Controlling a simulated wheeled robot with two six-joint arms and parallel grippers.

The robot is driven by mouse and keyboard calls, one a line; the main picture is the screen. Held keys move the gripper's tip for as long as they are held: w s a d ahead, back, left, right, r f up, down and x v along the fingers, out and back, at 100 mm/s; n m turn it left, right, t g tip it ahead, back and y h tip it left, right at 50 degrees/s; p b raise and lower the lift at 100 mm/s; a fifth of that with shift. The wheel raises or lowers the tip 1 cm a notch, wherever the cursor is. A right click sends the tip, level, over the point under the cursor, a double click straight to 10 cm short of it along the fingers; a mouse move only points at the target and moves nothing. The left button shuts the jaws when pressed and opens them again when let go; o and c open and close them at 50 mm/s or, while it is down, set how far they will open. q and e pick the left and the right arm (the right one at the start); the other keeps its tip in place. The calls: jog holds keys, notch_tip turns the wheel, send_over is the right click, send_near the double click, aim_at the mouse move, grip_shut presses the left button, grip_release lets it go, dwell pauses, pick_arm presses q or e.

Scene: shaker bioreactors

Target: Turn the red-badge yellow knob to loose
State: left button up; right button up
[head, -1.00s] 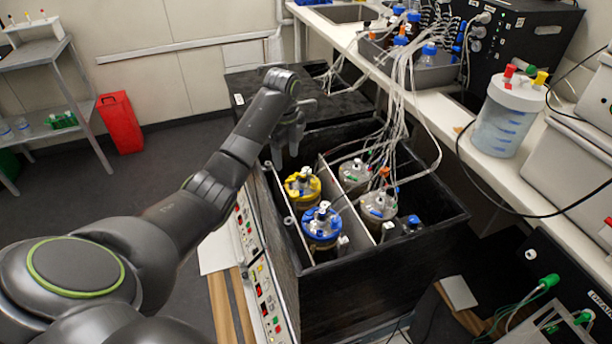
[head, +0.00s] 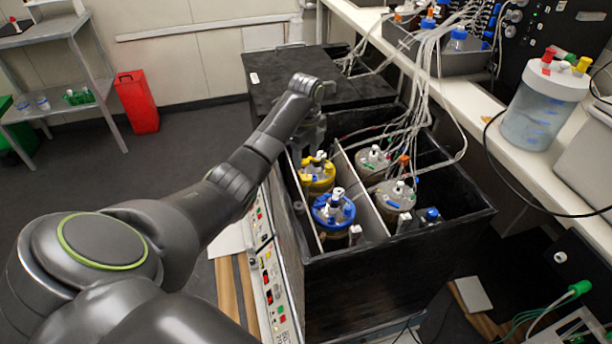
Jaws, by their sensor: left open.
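The yellow knob (head: 318,181) is the yellow cap on a vessel in the left compartment of the black box. Small fittings and a white piece stand on it. I cannot make out a red badge on it. My left gripper (head: 309,148) is open, with its fingers pointing down just behind the yellow cap. The wrist hides part of the fingers, and I cannot tell whether they touch the fittings. A blue-capped vessel (head: 333,211) stands in front of the yellow one. My right gripper is out of view.
Two grey-topped vessels (head: 393,195) with tubes stand in the right compartment, behind a thin divider (head: 365,196). The box's dark wall (head: 400,265) surrounds them. Thin tubes (head: 425,90) hang from the bench on the right. A control panel (head: 270,275) lines the box's left side.

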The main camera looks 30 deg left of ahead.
aim_at(306, 177)
pick_arm(q)
notch_tip(306, 177, down, 7)
jog(key=shift+f, duration=0.1)
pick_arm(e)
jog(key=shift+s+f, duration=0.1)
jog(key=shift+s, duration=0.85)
